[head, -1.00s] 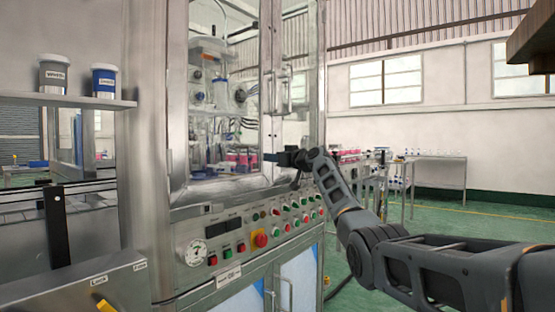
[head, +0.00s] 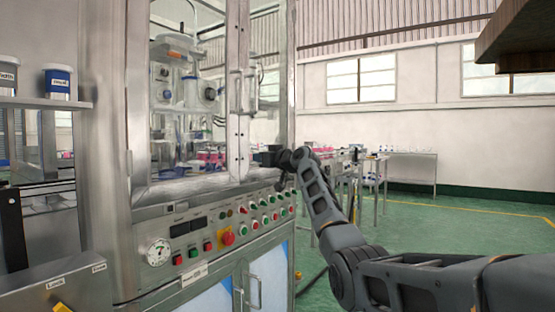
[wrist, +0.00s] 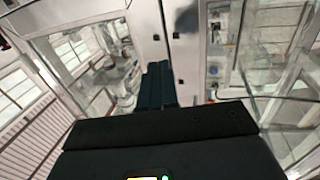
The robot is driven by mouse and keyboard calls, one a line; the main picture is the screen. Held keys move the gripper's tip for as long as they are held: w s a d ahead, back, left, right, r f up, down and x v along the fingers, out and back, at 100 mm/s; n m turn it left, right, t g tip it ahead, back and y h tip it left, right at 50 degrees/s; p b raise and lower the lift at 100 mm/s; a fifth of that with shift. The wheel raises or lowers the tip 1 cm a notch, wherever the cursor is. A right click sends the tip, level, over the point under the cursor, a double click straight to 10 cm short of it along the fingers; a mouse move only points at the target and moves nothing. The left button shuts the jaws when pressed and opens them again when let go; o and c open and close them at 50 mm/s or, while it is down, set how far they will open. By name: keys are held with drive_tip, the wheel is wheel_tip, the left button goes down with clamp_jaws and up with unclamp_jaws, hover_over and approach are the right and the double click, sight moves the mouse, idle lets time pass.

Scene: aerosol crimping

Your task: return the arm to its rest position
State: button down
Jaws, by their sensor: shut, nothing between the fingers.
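My arm reaches in from the lower right of the head view, with its links bent up toward the machine. My gripper (head: 264,157) is a small dark shape in front of the crimping machine's (head: 140,130) right door post, above the button panel. In the wrist view the two dark fingers (wrist: 160,82) lie side by side with no gap, shut and empty. They point toward a steel door frame (wrist: 150,30) with glass on both sides. In the head view the fingertips are hard to make out.
The control panel (head: 207,237) has an emergency stop (head: 227,237) and several buttons below my gripper. A shelf (head: 40,103) with labelled tubs stands at left. A brown overhang (head: 525,35) is at upper right. Green floor (head: 460,230) is open at right, before a distant table (head: 408,155).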

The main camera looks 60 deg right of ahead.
drive_tip(key=s, duration=0.6)
drive_tip(key=shift+s+a, duration=0.3)
drive_tip(key=shift+s, duration=0.05)
